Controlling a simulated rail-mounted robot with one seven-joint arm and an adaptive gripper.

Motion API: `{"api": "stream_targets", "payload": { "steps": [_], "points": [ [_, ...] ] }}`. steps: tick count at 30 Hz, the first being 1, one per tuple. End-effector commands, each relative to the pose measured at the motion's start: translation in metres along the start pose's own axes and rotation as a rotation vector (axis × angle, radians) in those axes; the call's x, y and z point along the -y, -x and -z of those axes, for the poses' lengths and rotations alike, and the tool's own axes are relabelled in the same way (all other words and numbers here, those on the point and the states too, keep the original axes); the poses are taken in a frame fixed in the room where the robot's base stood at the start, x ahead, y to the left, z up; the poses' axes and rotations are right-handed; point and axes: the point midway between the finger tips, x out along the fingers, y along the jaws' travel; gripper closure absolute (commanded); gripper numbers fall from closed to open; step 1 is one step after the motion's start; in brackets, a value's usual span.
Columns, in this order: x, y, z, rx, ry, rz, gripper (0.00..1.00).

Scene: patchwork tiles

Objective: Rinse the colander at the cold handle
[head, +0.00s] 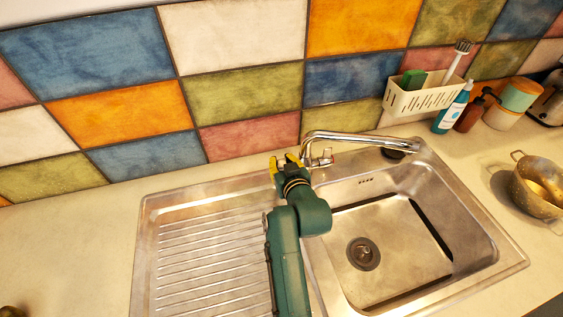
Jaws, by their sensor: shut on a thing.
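The metal colander (537,187) rests on the counter to the right of the sink, partly cut off by the picture's edge. The chrome tap (365,137) stands behind the sink, its long spout reaching right over the basin's back edge. One tap handle (324,158) shows right of the tap's base. My gripper (287,161), with yellow fingers, is at the left side of the tap's base, shut on what seems to be the left handle, which the fingers hide. I see no water running. No hot or cold mark is readable.
The steel sink basin (420,285) is empty, with a ribbed drainboard (195,250) at left under my arm. A cream caddy (420,100) hangs on the tiled wall.

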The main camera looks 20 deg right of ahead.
Motion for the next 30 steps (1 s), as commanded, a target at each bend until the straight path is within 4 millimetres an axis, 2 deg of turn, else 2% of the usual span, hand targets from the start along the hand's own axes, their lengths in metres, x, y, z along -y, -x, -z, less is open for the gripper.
{"api": "stream_targets", "payload": {
  "steps": [1,6,14,15,18,19,27,30],
  "points": [
    [0.000,-0.001,-0.012,-0.036,-0.002,0.000,1.00],
    [0.000,0.004,-0.007,-0.114,-0.001,0.000,1.00],
    [0.000,0.004,-0.005,-0.114,-0.002,0.000,1.00],
    [0.000,0.004,-0.005,-0.114,-0.002,0.000,0.67],
    [0.000,0.004,-0.005,-0.114,-0.002,0.000,0.48],
    [0.000,0.004,-0.004,-0.115,-0.001,0.000,0.46],
    [0.000,0.005,-0.003,-0.117,-0.001,0.000,0.46],
    [0.000,0.011,-0.005,-0.116,-0.001,0.000,0.46]
  ]
}}
